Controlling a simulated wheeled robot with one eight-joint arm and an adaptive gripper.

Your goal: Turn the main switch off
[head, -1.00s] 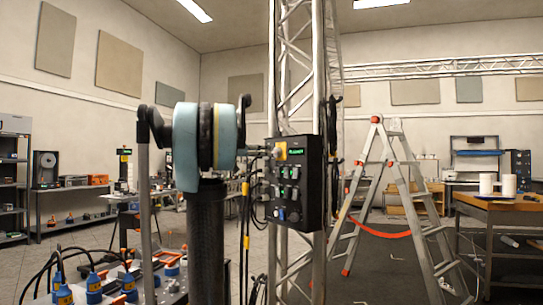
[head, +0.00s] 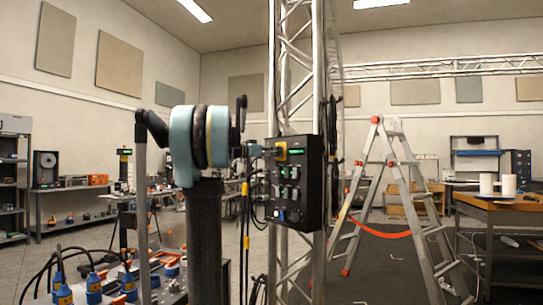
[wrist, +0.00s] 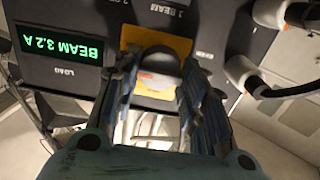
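The main switch is a dark rotary knob (wrist: 163,62) on a yellow plate (wrist: 176,44) in the wrist view. The plate also shows at the top left of the black control box (head: 308,205) in the head view. My gripper (wrist: 160,62) is at the switch, one finger on each side of the knob. The fingers stand apart, and part of the plate shows between them. Whether they touch the knob is hard to tell. The knob's lower part and exact angle are partly hidden by the fingers. In the head view my gripper (head: 257,151) reaches the box from the left.
A lit green display (wrist: 62,48) beside the switch reads BEAM 3.2 A, upside down in the wrist view. Cable plugs (wrist: 270,12) sit close on the right there. The box hangs on a metal truss (head: 292,90). A stepladder (head: 385,190) stands to the right.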

